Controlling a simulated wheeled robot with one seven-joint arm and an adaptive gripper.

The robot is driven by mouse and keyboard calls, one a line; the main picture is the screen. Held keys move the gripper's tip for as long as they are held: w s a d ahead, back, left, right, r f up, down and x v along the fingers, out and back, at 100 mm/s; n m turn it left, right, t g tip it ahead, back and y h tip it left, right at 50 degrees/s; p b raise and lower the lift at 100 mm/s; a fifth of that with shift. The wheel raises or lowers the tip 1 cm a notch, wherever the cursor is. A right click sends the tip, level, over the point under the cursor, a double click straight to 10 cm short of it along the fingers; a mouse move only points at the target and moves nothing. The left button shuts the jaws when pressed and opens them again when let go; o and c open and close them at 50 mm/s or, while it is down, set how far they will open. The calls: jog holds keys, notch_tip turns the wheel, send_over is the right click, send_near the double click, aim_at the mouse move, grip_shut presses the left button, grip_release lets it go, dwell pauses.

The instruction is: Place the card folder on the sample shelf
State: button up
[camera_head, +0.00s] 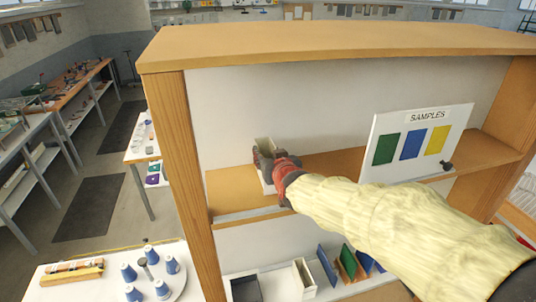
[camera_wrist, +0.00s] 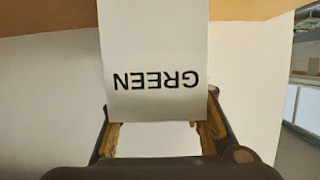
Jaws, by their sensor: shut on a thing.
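A white, open-topped card folder (camera_head: 264,148) is upright at the left part of the upper sample shelf (camera_head: 232,190). In the wrist view, the folder (camera_wrist: 155,55) fills the middle and bears the word GREEN, upside down. My gripper (camera_head: 277,165) reaches in from the right and is shut on the folder. In the wrist view, the fingers of my gripper (camera_wrist: 160,108) are on both sides of it. My gripper hides part of the folder and its base, so I cannot tell whether it touches the shelf board.
A SAMPLES sign (camera_head: 417,142) with green, blue and yellow patches stands right on the shelf. A dark knob (camera_head: 447,166) is beside it. Below are a white holder (camera_head: 304,279), coloured cards (camera_head: 349,262) and a grey bin (camera_head: 245,288). The shelf's left post (camera_head: 190,180) is near.

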jog(key=o, duration=1.3)
jog(key=shift+c, duration=0.2)
jog(key=shift+r+p, duration=0.2)
jog(key=shift+p, duration=0.1)
jog(key=b+v, duration=0.1)
jog(key=v, duration=1.1)
jog(key=s+d+f+m+g+h, duration=0.1)
jog(key=s+d+f+g, duration=0.2)
jog(key=s, duration=0.6)
jog(key=s+d+f+m+g+h, duration=0.1)
jog(key=s+d+f+g, duration=0.1)
jog(key=s+d+f, duration=0.3)
jog(key=s+d+f+m+g+h, duration=0.1)
jog(key=s+d+f+g, duration=0.2)
jog(key=s+d, duration=0.6)
jog(key=s+f, duration=0.1)
jog(key=s, duration=0.4)
jog(key=shift+d+g+h, duration=0.15)
jog(key=shift+g+h, duration=0.15)
jog(key=shift+h, duration=0.1)
jog(key=shift+f+b, duration=0.1)
jog(key=shift+b, duration=0.2)
